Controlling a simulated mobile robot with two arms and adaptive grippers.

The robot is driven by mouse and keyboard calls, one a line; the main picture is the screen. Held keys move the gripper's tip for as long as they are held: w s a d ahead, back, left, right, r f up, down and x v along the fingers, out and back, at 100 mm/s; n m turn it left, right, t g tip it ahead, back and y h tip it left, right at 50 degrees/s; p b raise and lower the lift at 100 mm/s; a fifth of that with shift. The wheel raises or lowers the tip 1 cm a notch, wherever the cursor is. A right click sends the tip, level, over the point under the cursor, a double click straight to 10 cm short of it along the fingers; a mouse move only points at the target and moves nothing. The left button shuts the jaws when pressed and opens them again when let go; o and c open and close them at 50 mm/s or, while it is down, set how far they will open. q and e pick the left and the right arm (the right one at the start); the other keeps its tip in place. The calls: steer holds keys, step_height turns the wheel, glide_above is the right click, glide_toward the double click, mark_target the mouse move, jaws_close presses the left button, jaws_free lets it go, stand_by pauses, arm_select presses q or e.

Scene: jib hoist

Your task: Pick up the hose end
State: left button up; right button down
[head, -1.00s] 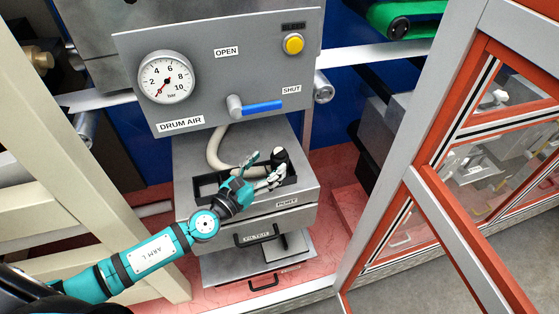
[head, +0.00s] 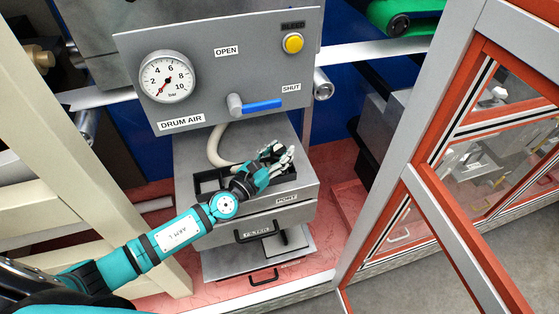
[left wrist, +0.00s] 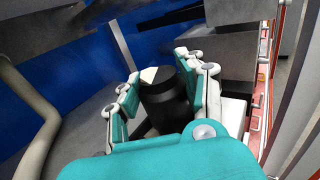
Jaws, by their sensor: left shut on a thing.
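The beige hose (head: 215,146) hangs from under the DRUM AIR panel and curves down to the top of the grey PORT cabinet. It also shows at the left of the left wrist view (left wrist: 32,110). My left gripper (head: 278,158) is at the hose end, over the right part of the dark tray on the cabinet. In the left wrist view its teal fingers are shut on the black hose end (left wrist: 163,95), one finger on each side. In the head view the gripper mostly hides the hose end. My right gripper is not in view.
The panel (head: 205,80) with a gauge, a blue lever and a yellow button is just above the gripper. The dark tray (head: 206,187) sits on the cabinet. An orange-and-grey framed door (head: 415,180) stands at the right, and a cream frame (head: 60,130) at the left.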

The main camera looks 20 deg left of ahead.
arm_select(q)
steer(key=c, duration=0.4)
steer(key=shift+c, duration=0.8)
steer(key=shift+r, duration=0.15)
